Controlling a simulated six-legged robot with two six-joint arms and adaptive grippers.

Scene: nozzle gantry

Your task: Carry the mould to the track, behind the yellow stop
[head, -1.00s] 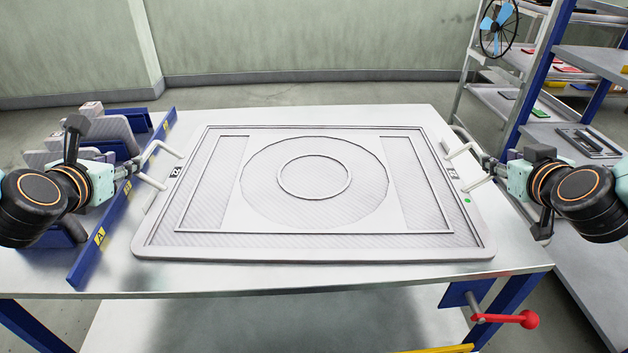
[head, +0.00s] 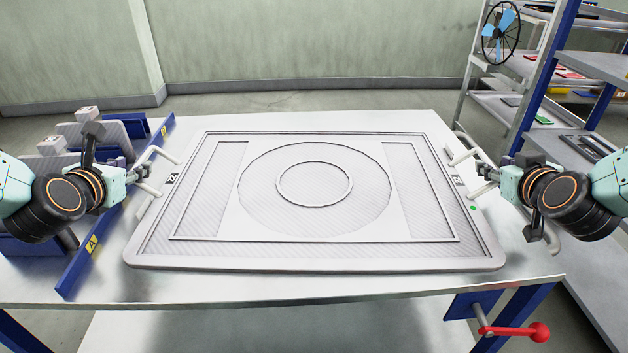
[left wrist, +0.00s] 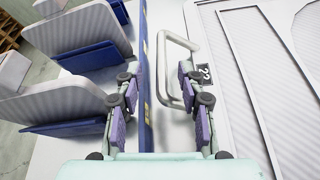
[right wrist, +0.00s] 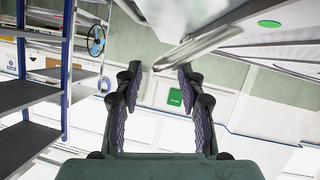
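The mould (head: 215,225) is a large flat grey plate with a raised frame and two rings, lying on the table. It has a bent-rod handle on each short side. My left gripper (head: 146,176) is at the left handle. In the left wrist view the left gripper (left wrist: 158,88) is open, with the handle (left wrist: 172,45) ahead of and partly between its fingers. My right gripper (head: 485,178) is at the right handle (head: 460,157). In the right wrist view the right gripper (right wrist: 160,75) is open, with the mould's edge beyond it. The track and yellow stop are not identifiable.
The metal table (head: 300,285) has a blue rail (head: 90,250) with yellow labels and upright grey plates on its left. A red-knobbed lever (head: 520,331) sticks out at front right. Shelving (head: 500,110) with a blue fan wheel stands at back right.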

